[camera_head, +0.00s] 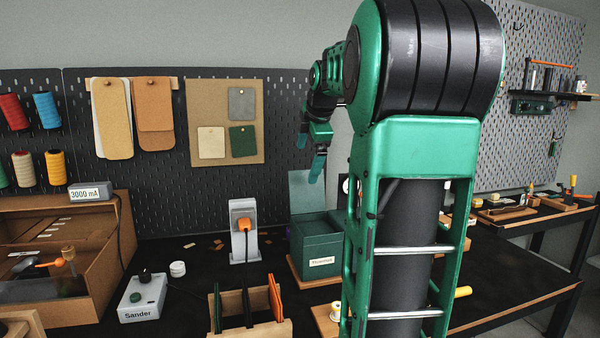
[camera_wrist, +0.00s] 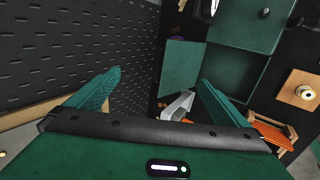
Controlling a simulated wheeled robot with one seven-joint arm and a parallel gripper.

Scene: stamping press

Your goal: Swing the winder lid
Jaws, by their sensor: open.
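The winder appears to be the green box (camera_head: 318,240) with a pale label, standing on a wooden base right of centre in the head view. Its lid (camera_head: 307,192) seems to be the thin green panel standing upright at the back, so it looks open. The label is too small to read surely. In the wrist view the green box (camera_wrist: 235,70) shows ahead, with a flat green panel (camera_wrist: 180,68) beside it. My gripper (camera_head: 310,155) hangs above the box, open and empty, apart from the lid. Its two green fingers (camera_wrist: 160,78) are spread. My arm hides the box's right side.
A grey stand with an orange plug (camera_head: 244,225) is left of the box. A wooden rack (camera_head: 247,305) and the Sander control box (camera_head: 142,298) are in front and left. The pegboard (camera_head: 170,190) stands behind. Dark bench top is free on the right (camera_head: 510,275).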

